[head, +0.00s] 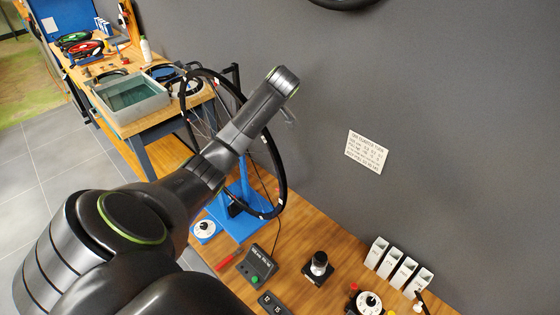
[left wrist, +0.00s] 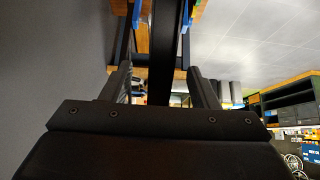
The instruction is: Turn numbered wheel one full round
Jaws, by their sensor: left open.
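The numbered wheel, a spoked wheel with a black tyre (head: 281,180) and small pale tags, stands upright in a blue stand (head: 243,205). My left arm crosses in front and hides much of its middle. In the left wrist view, the black tyre (left wrist: 166,45) runs between the two fingers of my left gripper (left wrist: 161,80). The gripper is open, with a gap visible beside the tyre. Whether a finger touches it I cannot tell. In the head view the fingers are mostly hidden behind my wrist. My right gripper is in neither view.
On the wooden bench (head: 300,240) are a dark display box (head: 257,265), a red-handled tool (head: 226,261), a black stand (head: 318,268) and white holders (head: 390,263). A grey wall with a printed sign (head: 367,151) is behind. A water tub (head: 132,95) sits on another bench.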

